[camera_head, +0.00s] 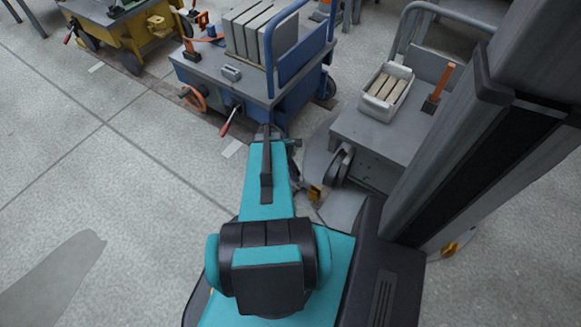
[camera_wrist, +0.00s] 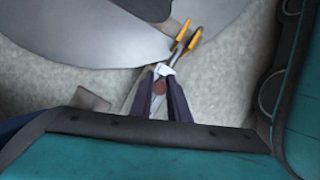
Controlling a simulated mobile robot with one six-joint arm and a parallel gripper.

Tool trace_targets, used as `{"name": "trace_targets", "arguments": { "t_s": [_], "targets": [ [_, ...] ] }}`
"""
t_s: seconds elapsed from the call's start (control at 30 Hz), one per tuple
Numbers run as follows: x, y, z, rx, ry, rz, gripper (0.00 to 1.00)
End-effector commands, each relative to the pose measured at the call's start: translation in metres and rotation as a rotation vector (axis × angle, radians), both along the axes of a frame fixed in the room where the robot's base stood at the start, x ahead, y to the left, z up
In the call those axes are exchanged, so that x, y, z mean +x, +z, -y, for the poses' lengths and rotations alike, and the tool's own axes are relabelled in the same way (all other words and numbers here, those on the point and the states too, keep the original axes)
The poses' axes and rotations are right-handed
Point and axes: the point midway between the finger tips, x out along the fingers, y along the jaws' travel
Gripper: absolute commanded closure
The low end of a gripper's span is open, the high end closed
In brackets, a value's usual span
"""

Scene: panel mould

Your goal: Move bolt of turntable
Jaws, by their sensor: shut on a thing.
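The turntable is a flat grey disc on the floor under the grey trolley. Its bare plate (camera_head: 318,166) shows beside my arm in the head view, and it fills the top of the wrist view (camera_wrist: 85,42). The bolt has yellow-orange ends (camera_wrist: 187,36) at the disc's edge in the wrist view. A yellow part of it (camera_head: 315,192) shows small in the head view. My gripper (camera_wrist: 161,76) has its dark fingers shut around a pale grey piece that appears to be the bolt's near end. How far the bolt is seated is unclear.
The grey trolley (camera_head: 375,135) stands on the turntable with a white crate (camera_head: 380,113) and an orange-handled tool (camera_head: 438,84). A blue trolley (camera_head: 240,85) stands behind my arm, and a yellow one (camera_head: 125,40) stands back left. The floor at left is clear.

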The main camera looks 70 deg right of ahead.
Motion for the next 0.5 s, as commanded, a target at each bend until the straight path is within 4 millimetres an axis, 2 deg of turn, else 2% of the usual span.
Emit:
{"name": "trace_targets", "arguments": {
  "t_s": [0.17, 0.5],
  "targets": [
    [-0.016, 0.002, -0.006, 0.003, -0.003, -0.001, 1.00],
    [-0.021, 0.000, -0.007, 0.005, -0.004, -0.007, 1.00]
  ]
}}
